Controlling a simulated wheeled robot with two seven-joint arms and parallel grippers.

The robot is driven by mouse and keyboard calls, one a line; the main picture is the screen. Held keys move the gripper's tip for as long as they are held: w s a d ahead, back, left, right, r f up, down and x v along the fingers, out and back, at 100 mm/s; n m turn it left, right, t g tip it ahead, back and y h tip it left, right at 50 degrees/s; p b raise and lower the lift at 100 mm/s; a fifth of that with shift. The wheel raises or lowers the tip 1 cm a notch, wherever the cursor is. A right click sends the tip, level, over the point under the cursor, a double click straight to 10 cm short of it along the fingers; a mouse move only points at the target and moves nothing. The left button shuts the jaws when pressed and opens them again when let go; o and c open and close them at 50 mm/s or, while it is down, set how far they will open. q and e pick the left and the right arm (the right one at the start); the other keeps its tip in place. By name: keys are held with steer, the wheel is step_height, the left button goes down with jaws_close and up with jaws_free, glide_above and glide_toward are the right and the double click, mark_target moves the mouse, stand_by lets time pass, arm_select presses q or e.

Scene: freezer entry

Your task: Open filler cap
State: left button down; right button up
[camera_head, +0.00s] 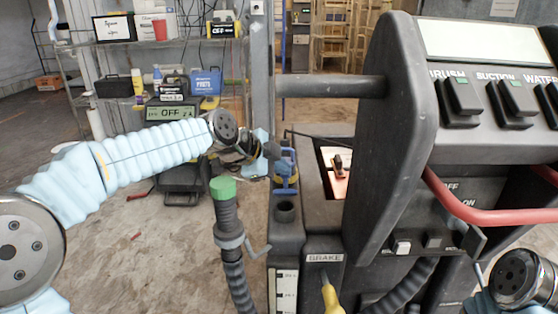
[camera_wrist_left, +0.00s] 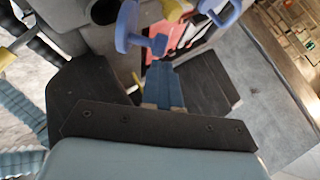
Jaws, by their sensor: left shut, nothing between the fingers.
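Blue parts that look like the filler cap (camera_head: 287,182) sit on the dark rear corner of the machine, partly hidden by my gripper in the head view. In the left wrist view a blue disc (camera_wrist_left: 127,27) and a blue loop handle (camera_wrist_left: 220,14) stand just beyond the fingers. My left gripper (camera_head: 271,153) is shut and empty, right beside the blue parts; whether it touches them is unclear. Its blue fingertips (camera_wrist_left: 163,72) show together in the wrist view. My right arm shows at the lower right, but its gripper is out of view.
A hose with a green end (camera_head: 223,188) stands left of the machine. An open round hole (camera_head: 285,208) lies in front of the blue parts. The tall control panel (camera_head: 385,130) and a grey bar (camera_head: 330,86) bound the right and top. Shelves (camera_head: 150,42) stand behind.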

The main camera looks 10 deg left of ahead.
arm_select(q)
steer(key=shift+w+a+f, duration=0.1)
steer(key=shift+w+f, duration=0.05)
arm_select(e)
steer(key=shift+r, duration=0.1)
arm_select(q)
steer(key=shift+w+r+p, duration=0.2)
steer(key=shift+r+p, duration=0.05)
steer(key=shift+p, duration=0.4)
steer(key=shift+f, duration=0.1)
steer(key=shift+w+a+r+n+g+p, duration=0.15)
steer(key=shift+w+n+g+p, duration=0.3)
steer(key=shift+p, duration=0.45)
steer(key=w+a+f+g+p, duration=0.1)
steer(key=w+f+p, duration=0.1)
steer(key=w, duration=0.6)
steer(key=shift+a+f+g+p, duration=0.2)
steer(key=shift+a+g+p, duration=0.15)
steer(key=shift+p, duration=0.45)
arm_select(e)
step_height(320, 180, up, 6)
steer(key=a, duration=0.2)
steer(key=shift+w+r, duration=0.15)
steer(key=shift+w, duration=0.05)
